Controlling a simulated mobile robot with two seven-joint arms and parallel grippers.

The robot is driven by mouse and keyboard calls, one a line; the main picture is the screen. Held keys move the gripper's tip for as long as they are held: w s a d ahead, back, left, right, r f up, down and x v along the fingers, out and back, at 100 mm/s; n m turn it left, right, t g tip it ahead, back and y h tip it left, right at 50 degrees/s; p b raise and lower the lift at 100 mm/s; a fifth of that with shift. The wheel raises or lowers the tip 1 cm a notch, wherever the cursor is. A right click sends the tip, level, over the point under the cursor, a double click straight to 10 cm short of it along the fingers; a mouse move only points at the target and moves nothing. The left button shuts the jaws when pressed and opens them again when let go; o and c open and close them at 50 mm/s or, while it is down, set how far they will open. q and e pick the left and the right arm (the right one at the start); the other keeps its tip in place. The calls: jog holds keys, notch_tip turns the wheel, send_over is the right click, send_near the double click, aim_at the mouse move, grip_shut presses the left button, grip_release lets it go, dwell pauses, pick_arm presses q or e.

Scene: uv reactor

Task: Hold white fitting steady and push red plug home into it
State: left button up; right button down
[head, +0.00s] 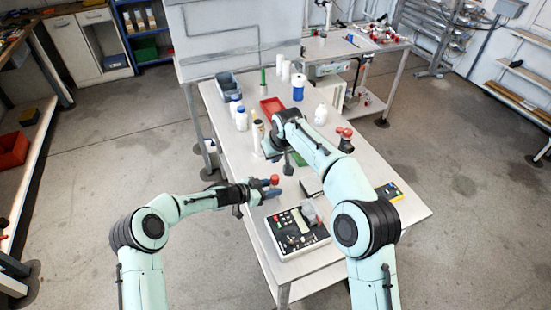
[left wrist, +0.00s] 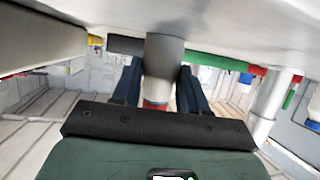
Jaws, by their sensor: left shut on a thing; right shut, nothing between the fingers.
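My left gripper (head: 266,189) is over the near left part of the table, with dark blue fingers. In the left wrist view it is shut on the white fitting (left wrist: 164,58), a pale grey-white cylinder between the fingers. A red part (left wrist: 155,105), apparently the red plug, shows at the cylinder's palm-side end. Red (head: 274,179) also shows at this gripper in the head view. How deep the plug sits cannot be told. My right gripper (head: 274,155) is farther back over the table, pointing down, shut and empty; its fingertips are partly hidden by its own arm.
A control box (head: 297,232) stands at the table's near end, with a yellow-black device (head: 388,191) to its right. Red-topped dark parts (head: 345,140) stand to the right. Bottles, a red tray (head: 271,107) and a grey-blue bin (head: 227,85) occupy the back.

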pick_arm(q)
jog(key=o, duration=1.2)
jog(key=shift+c, duration=0.2)
